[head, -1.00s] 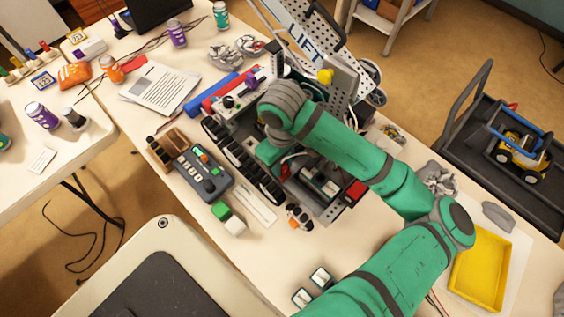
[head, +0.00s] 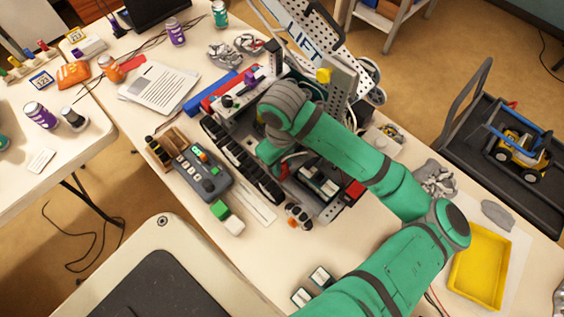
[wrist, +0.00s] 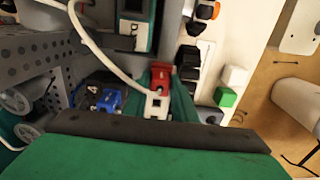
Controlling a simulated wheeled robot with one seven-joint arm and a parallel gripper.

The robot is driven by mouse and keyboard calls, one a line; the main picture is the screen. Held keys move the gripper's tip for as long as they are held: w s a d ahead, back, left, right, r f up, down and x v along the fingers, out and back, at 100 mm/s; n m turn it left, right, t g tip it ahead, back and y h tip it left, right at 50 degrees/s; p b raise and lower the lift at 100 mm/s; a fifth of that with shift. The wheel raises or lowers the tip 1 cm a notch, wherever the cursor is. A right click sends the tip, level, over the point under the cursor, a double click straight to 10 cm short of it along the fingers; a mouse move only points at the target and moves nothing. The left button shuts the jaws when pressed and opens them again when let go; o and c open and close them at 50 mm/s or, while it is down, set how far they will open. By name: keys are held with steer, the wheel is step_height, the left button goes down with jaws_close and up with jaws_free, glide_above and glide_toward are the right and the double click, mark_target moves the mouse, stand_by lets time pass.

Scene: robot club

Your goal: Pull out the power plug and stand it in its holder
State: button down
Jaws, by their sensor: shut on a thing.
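A red plug (wrist: 160,74) with a pale lower part sits between the green fingers of my gripper (wrist: 160,92) in the wrist view. The gripper is shut on it. A white cable (wrist: 88,42) curves toward the plug. The plug is at the tracked robot (head: 318,178); whether it is still seated in a socket I cannot tell. In the head view my arm hides most of the gripper, and only a green part (head: 268,151) shows over the robot's near side. I cannot pick out the plug's holder with certainty.
A grey control box (head: 202,176) and a green and white block pair (head: 227,217) lie left of the robot. A small orange, black and white item (head: 298,215) lies in front of it. A yellow tray (head: 480,266) is at right.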

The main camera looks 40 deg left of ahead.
steer(key=shift+s+f, duration=0.1)
steer(key=shift+f, duration=0.15)
stand_by(0.4)
steer(key=c, duration=1.4)
jaws_free()
steer(key=shift+s, duration=0.1)
steer(key=shift+o, duration=0.2)
steer(key=shift+w+r, duration=0.2)
steer(key=shift+r, duration=2.6)
steer(key=shift+s+r, duration=0.2)
steer(key=shift+r, duration=0.5)
steer(key=shift+w, duration=0.1)
